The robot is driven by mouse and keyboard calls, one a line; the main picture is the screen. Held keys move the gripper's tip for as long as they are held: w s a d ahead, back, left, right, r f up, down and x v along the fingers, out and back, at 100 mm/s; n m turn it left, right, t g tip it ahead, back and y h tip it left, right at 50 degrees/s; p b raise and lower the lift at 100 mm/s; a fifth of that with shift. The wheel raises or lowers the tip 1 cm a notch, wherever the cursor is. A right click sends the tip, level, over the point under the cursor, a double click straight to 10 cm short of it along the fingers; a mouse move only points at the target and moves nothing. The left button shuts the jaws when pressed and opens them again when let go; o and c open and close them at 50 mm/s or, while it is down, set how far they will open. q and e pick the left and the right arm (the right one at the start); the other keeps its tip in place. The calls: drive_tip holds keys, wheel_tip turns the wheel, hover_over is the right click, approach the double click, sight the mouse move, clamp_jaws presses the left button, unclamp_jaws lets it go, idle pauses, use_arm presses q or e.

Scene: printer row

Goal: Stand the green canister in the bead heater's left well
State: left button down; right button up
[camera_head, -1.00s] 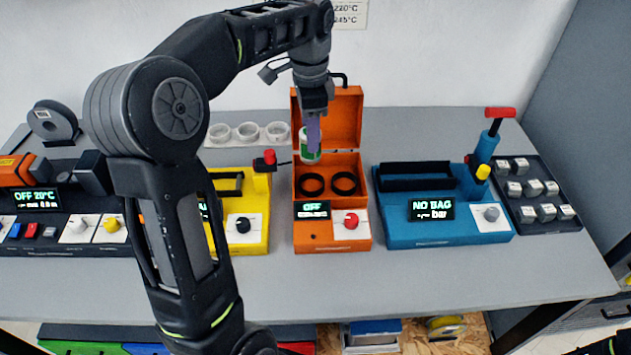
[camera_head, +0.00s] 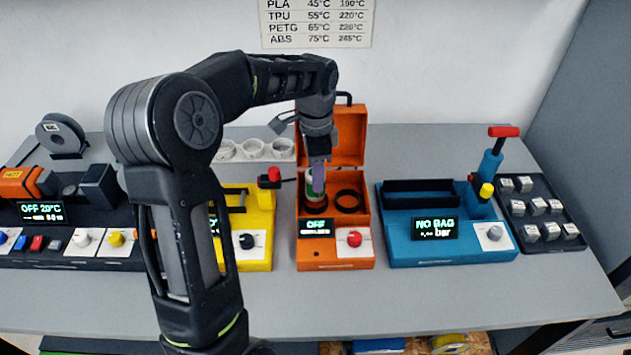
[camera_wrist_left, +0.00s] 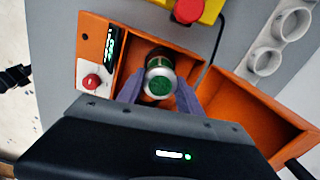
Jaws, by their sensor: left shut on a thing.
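In the head view the canister (camera_head: 314,187) is upright at the left well of the orange bead heater (camera_head: 336,252), partly hidden by the left gripper (camera_head: 318,172). I cannot tell whether it touches the well's bottom. The right well (camera_head: 350,201) is a black ring and looks empty. The heater's lid stands open behind, and its display reads OFF. My right gripper is not in view.
A yellow device (camera_head: 258,230) stands close on the heater's left, with a red button near its back. A blue vacuum device (camera_head: 445,249) stands on the right. White cups (camera_head: 254,149) stand behind. The table front (camera_head: 420,300) is clear.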

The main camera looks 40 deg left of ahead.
use_arm(q)
drive_tip(key=shift+f, duration=1.6)
drive_tip(key=shift+f, duration=0.15)
drive_tip(key=c, duration=0.8)
unclamp_jaws()
wheel_tip(320, 180, up, 12)
drive_tip(key=shift+r+b, duration=0.15)
drive_tip(key=shift+b, duration=0.15)
